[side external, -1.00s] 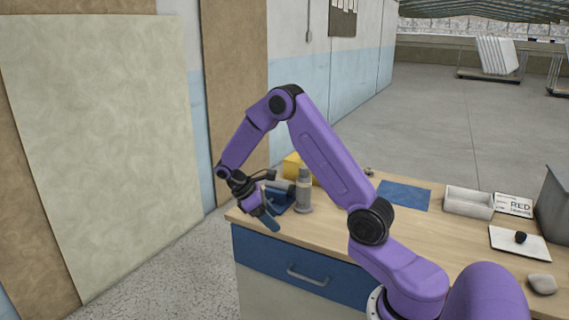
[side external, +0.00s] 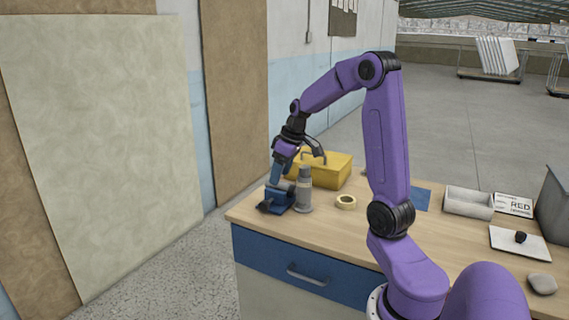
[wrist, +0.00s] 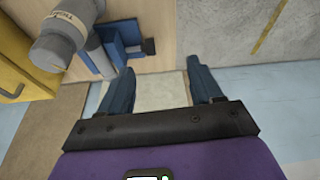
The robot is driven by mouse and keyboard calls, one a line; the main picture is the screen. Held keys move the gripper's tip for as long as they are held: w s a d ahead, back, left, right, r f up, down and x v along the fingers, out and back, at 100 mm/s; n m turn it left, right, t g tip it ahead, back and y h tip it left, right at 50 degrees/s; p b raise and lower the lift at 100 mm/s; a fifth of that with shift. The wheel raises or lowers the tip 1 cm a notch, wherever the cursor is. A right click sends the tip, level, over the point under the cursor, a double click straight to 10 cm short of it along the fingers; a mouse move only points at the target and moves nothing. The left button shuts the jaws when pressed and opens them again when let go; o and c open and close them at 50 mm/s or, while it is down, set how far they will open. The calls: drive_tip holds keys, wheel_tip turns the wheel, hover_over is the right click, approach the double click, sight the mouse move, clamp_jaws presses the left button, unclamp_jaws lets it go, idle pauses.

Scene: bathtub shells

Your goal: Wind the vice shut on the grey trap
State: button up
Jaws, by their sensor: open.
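The blue vice (side external: 280,200) stands at the left front corner of the bench and shows at the top of the wrist view (wrist: 128,38). A dark piece (wrist: 150,46), apparently its handle end, sticks out on one side. The grey trap (wrist: 100,56) appears as a grey cylinder at the vice's jaws; I cannot tell how tightly they close on it. In the side view it is partly hidden behind my fingers. My gripper (side external: 277,174) points down just above the vice. In the wrist view my gripper (wrist: 160,70) is open, with nothing between its fingers.
A grey labelled bottle (side external: 304,191) stands right beside the vice. A yellow box (side external: 328,170) is behind it, and a tape roll (side external: 346,202) lies to the right. The bench edge is close.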

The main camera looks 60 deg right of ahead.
drive_tip(key=shift+s+d+r+m+t, duration=0.15)
drive_tip(key=shift+d+r+m+t, duration=0.35)
drive_tip(key=shift+d+r+t, duration=0.45)
drive_tip(key=shift+a+r+g, duration=0.1)
drive_tip(key=shift+a+g, duration=0.05)
drive_tip(key=shift+g, duration=0.2)
drive_tip(key=n+g+h, duration=0.5)
drive_tip(key=n+h, duration=1.3)
drive_tip(key=n, duration=0.3)
approach(262, 206)
drive_tip(key=d, duration=0.9)
drive_tip(key=shift+s+d+f, duration=0.15)
drive_tip(key=shift+d+f, duration=0.1)
drive_tip(key=shift+c, duration=0.4)
drive_tip(key=c, duration=1)
